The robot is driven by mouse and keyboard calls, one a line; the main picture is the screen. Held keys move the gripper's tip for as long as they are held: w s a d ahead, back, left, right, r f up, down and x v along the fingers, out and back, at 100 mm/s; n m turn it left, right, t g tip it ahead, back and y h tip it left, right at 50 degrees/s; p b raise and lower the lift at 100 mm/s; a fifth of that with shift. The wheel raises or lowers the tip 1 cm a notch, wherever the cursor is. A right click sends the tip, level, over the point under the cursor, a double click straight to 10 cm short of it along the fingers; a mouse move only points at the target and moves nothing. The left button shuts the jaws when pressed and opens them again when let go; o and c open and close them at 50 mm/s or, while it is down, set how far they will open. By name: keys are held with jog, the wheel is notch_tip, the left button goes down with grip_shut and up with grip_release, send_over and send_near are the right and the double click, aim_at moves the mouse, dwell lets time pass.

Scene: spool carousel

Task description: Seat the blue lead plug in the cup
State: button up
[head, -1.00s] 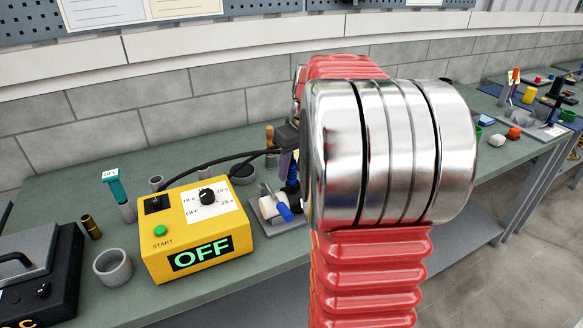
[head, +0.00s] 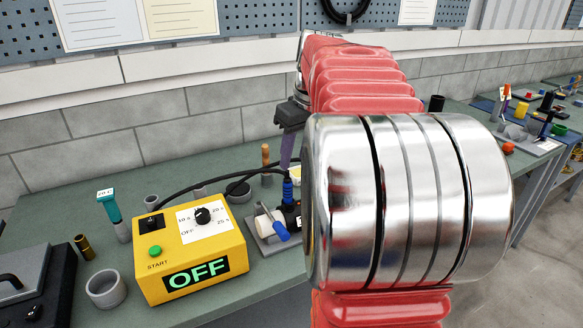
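The blue lead plug (head: 288,190) appears as a small upright blue piece below my gripper. A dark cable runs toward its top. It stands at or just behind a black body with a white mark (head: 290,214); whether this is the cup, and whether the plug is inside it, I cannot tell. My gripper (head: 286,152) points down above the plug, its dark finger seen edge-on. A gap seems to show between finger and plug. My silver and red arm covers the gripper's right side, so its opening is hidden.
A yellow timer box (head: 192,250) reading OFF stands left, with dark cables behind it. A grey fixture holds a white cylinder and a blue handle (head: 280,231). A grey ring (head: 106,289) and brass piece (head: 84,247) lie further left. A brick wall stands behind.

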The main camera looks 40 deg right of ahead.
jog(key=shift+s+r, duration=0.1)
jog(key=shift+r, duration=0.4)
jog(key=shift+a, duration=0.1)
dwell(0.3)
jog(key=s+a+f+t, duration=0.1)
jog(key=s+a+f, duration=0.15)
jog(key=a, duration=1.55)
jog(key=s+a+f, duration=0.4)
jog(key=s+a, duration=0.1)
jog(key=a, duration=0.1)
jog(key=s+a+f+n+t, duration=0.1)
jog(key=s+a+f, duration=0.3)
jog(key=a, duration=0.3)
jog(key=shift+s+a+f+t, duration=0.15)
jog(key=shift+s+a+t, duration=0.15)
jog(key=shift+s, duration=0.5)
